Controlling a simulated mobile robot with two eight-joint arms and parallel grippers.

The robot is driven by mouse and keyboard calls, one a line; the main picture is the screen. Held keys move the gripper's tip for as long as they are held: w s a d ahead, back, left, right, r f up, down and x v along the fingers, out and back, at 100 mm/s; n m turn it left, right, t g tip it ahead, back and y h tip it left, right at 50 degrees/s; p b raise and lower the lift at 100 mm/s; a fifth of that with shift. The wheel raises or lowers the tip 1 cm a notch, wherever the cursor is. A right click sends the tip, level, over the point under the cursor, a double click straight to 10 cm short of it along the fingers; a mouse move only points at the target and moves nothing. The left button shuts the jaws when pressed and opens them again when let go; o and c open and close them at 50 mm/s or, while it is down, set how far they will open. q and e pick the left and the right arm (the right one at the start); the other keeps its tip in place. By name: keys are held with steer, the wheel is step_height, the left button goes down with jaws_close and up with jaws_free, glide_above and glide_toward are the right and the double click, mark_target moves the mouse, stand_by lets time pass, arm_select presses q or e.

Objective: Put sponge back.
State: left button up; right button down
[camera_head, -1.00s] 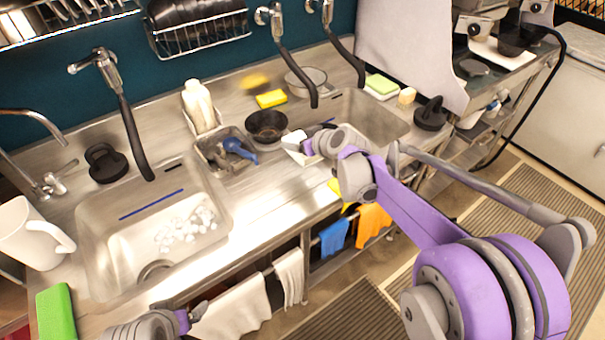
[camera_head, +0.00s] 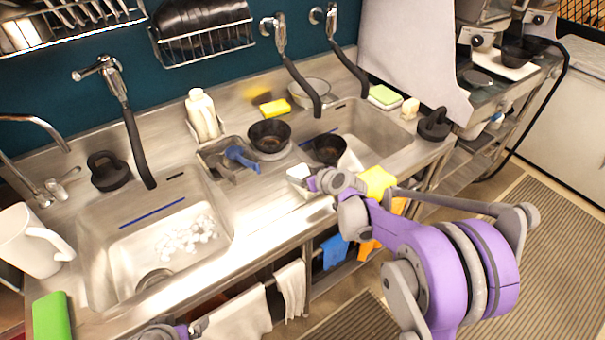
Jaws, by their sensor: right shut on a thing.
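A yellow sponge (camera_head: 377,181) is beside my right wrist, in front of the right sink. My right gripper (camera_head: 356,177) is shut on it; the wrist partly hides the grip. Another yellow sponge (camera_head: 273,108) lies on the back counter between the sinks. A green-topped sponge (camera_head: 384,94) lies behind the right sink. A larger green block (camera_head: 53,317), which may be a sponge, is at the front left. My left gripper (camera_head: 190,331) is at the bottom edge, mostly cut off, and its opening cannot be made out.
A dark bowl (camera_head: 269,134) stands between the sinks, and another (camera_head: 329,149) is by the right sink. A tray (camera_head: 221,157) holds a blue tool. The left sink (camera_head: 120,245) has white pieces in it. A white bottle (camera_head: 202,115) and hanging hoses crowd the back.

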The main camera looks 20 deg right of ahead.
steer(key=shift+f, duration=0.15)
jaws_free()
steer(key=shift+s+d+r, duration=0.1)
steer(key=shift+s+r, duration=0.1)
steer(key=shift+r, duration=0.15)
steer(key=v, duration=1.1)
steer(key=s+a+f+m+g+h, duration=0.1)
steer(key=s+f+m+g+h, duration=0.1)
steer(key=s, duration=1.1)
steer(key=s+a+f+m+g+h, duration=0.1)
steer(key=s+f+m+g+h, duration=0.1)
steer(key=s, duration=1.1)
steer(key=shift+s+a+f+g, duration=0.25)
steer(key=shift+a+f+g, duration=0.2)
steer(key=shift+g, duration=0.25)
